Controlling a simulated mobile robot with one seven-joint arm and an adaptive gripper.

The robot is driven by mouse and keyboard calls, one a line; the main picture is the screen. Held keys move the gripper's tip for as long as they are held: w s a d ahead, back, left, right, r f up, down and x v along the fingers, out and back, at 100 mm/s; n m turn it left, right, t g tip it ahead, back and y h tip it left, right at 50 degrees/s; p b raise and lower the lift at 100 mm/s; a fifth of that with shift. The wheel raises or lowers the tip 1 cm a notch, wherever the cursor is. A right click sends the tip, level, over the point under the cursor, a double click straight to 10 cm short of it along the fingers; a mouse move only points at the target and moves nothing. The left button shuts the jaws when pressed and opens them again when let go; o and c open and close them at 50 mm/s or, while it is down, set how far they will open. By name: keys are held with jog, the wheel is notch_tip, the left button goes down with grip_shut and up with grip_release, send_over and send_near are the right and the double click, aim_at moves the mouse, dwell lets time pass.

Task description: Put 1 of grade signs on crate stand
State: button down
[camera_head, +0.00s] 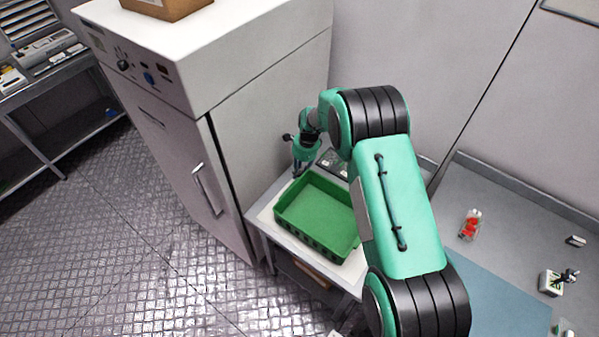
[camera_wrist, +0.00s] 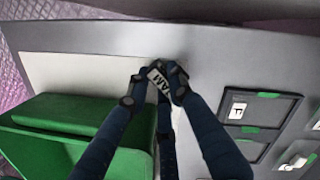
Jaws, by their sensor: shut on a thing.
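My gripper (camera_head: 298,172) is at the back left corner of the crate stand (camera_head: 264,217), near the green crate (camera_head: 316,241). In the wrist view my gripper (camera_wrist: 160,78) is shut on a small pale grade sign (camera_wrist: 158,84) with dark letters, partly hidden by the fingers. The sign is over or at the grey stand top (camera_wrist: 213,58), beside a white panel (camera_wrist: 75,77) and the green crate (camera_wrist: 60,112). I cannot tell whether it touches the stand. Dark frames (camera_wrist: 257,108) with small white labels lie on the right of the wrist view.
A tall white cabinet (camera_head: 245,130) stands close left of the stand. On the right a grey bench (camera_head: 500,210) holds a clear pack of red berries (camera_head: 470,224) and a small white device (camera_head: 551,283). Open metal floor (camera_head: 110,240) lies at the left.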

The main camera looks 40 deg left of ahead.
jog(key=shift+f, duration=0.3)
jog(key=c, duration=1.5)
grip_release()
jog(key=shift+o, duration=0.2)
jog(key=shift+r, duration=0.1)
notch_tip(320, 180, up, 12)
jog(key=w+d, duration=0.1)
jog(key=shift+d+f, duration=0.15)
jog(key=shift+f, duration=0.05)
jog(key=shift+w, duration=0.1)
